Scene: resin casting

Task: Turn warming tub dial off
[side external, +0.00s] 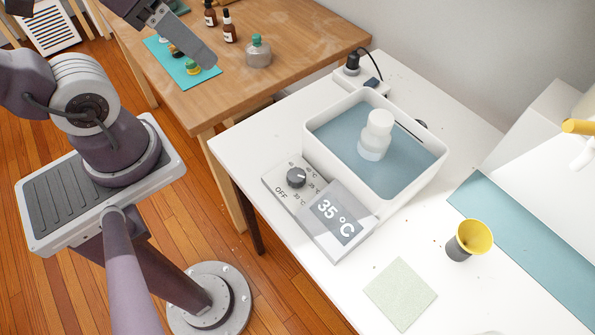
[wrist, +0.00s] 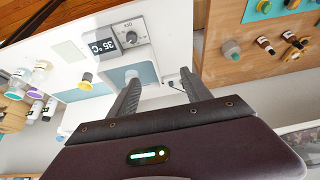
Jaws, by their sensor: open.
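The warming tub (side external: 313,160) is a white rectangular basin of bluish water on the white table. A white-capped bottle (side external: 375,135) stands in it. The dark round dial (side external: 297,178) sits on a grey panel at the tub's front left, with OFF and several temperature marks around it. The display (side external: 338,220) beside it reads 35 °C. In the wrist view the dial (wrist: 131,37) and display (wrist: 103,46) appear near the top. My gripper (wrist: 159,77) is open and empty, apart from the dial. In the side view my gripper (side external: 203,58) is high over the wooden table.
A yellow-lined cup (side external: 468,240), a pale green square (side external: 400,293) and a blue mat (side external: 530,245) lie right of the tub. A power strip with a plug (side external: 352,65) is behind it. The wooden table (side external: 300,30) holds dark bottles and a glass bottle (side external: 258,54).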

